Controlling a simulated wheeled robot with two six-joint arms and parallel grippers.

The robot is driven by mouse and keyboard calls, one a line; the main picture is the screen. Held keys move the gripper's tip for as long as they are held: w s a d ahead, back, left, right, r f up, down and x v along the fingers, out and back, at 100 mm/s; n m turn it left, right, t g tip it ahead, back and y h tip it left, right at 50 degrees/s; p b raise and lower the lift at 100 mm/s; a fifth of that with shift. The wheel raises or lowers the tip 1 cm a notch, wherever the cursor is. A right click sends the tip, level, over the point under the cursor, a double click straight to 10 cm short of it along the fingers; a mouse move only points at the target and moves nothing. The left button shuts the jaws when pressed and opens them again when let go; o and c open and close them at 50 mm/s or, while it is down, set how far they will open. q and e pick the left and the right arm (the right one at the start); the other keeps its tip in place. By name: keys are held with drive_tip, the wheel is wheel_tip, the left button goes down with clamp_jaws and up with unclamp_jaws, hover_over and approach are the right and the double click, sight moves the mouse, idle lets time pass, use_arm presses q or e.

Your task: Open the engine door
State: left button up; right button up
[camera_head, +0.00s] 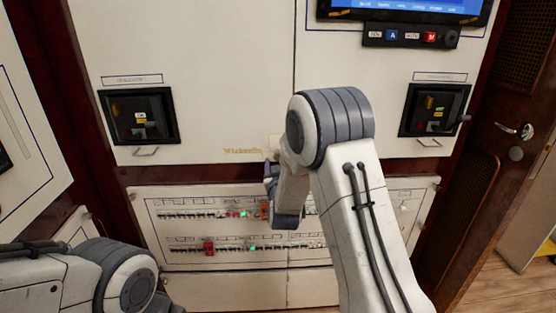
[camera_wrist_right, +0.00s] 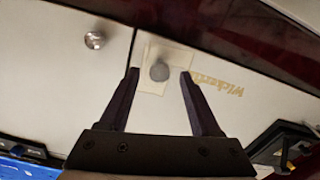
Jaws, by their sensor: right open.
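A large white panel door (camera_head: 190,50) with gold lettering along its lower edge fills the upper left of the head view. I cannot tell for certain whether it is the engine door. In the wrist view, a round grey knob (camera_wrist_right: 159,71) sits on a pale square plate near the panel's seam, beside the lettering (camera_wrist_right: 217,82). My right gripper (camera_wrist_right: 160,74) is open, and its fingertips are on either side of that knob in the picture. Whether they touch it is unclear. In the head view, my right arm hides most of that spot. My left gripper is out of view.
Below is a breaker panel (camera_head: 180,202) with rows of switches and green lights. Black recessed boxes (camera_head: 138,115) (camera_head: 435,108) flank the middle. A screen (camera_head: 405,10) is above. A wooden door with a metal handle (camera_head: 527,131) stands right. Another shiny knob (camera_wrist_right: 94,40) is nearby.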

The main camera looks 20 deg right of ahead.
drive_tip(key=shift+w+d, duration=0.15)
drive_tip(key=shift+w, duration=0.25)
clamp_jaws()
idle(1.2)
